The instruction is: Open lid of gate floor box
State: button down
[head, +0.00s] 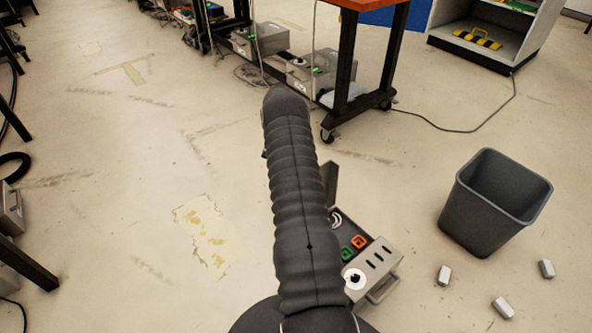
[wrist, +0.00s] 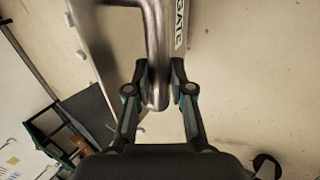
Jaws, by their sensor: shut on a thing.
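The floor box (head: 372,273) is a grey metal case on the floor, partly behind my arm in the head view. Its inside shows green and orange-red parts, so it stands at least partly uncovered. A dark upright panel (head: 330,184) rises at its far side; it looks like the raised lid, though my arm covers much of it. In the wrist view, my gripper (wrist: 159,82) is shut on a bent metal handle (wrist: 157,45). The handle is on a grey plate with a "GATE" label (wrist: 181,24). My gripper is hidden in the head view.
A grey bin (head: 478,222) stands right of the box, with small white blocks (head: 502,307) on the floor near it. A wheeled table (head: 346,70) and other grey boxes (head: 262,40) are farther back. The floor on the left is mostly clear.

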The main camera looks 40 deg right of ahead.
jog(key=shift+w+f, duration=0.1)
jog(key=shift+f, duration=0.1)
jog(key=c, duration=1)
grip_release()
jog(key=shift+r, duration=0.1)
jog(key=v, duration=1.2)
